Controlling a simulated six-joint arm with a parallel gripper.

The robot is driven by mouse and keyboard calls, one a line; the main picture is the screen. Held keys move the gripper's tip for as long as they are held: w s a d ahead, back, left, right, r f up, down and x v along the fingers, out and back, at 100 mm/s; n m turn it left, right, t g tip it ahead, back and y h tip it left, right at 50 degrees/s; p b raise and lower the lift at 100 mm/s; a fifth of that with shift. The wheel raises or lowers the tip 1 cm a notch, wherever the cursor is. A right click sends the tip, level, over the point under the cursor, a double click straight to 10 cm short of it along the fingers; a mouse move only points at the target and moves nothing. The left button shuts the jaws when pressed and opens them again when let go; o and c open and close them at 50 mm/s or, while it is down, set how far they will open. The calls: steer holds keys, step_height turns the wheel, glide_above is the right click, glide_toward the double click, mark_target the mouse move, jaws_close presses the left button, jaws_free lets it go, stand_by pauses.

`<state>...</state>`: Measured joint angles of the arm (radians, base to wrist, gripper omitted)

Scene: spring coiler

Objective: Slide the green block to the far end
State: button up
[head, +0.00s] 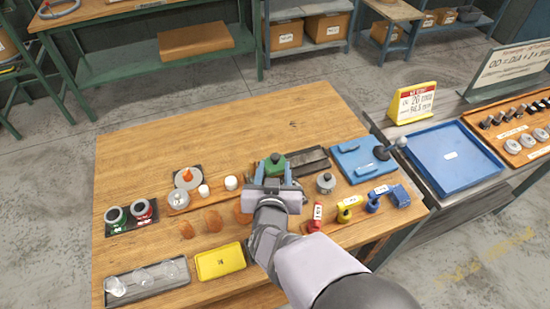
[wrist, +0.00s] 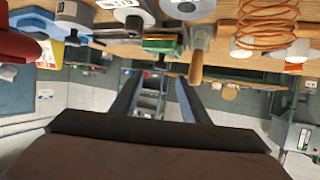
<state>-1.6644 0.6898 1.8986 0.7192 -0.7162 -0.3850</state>
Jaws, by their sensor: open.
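The green block (head: 273,165) sits at the near left end of a dark grey rail (head: 308,160) on the wooden table in the head view. It has a dark knob on top. The rail runs away to the right, and its right stretch is bare. In the wrist view the green block (wrist: 160,45) shows just beyond the fingertips, in the upside-down scene. My gripper (head: 273,178) is open, with its fingers to either side of the block in the head view; I cannot tell whether they touch it. The gripper (wrist: 157,80) shows nothing held between its fingers in the wrist view.
A blue plate with a lever (head: 362,158) stands right of the rail. A grey round weight (head: 326,183) and red, yellow and blue labelled pieces stand in front. White cylinders (head: 231,183) and copper coils (head: 213,220) are to the left. A yellow box (head: 220,262) lies near the front.

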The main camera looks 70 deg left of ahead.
mark_target(275, 156)
steer(key=shift+p+x, duration=0.7)
steer(key=shift+x, duration=2.25)
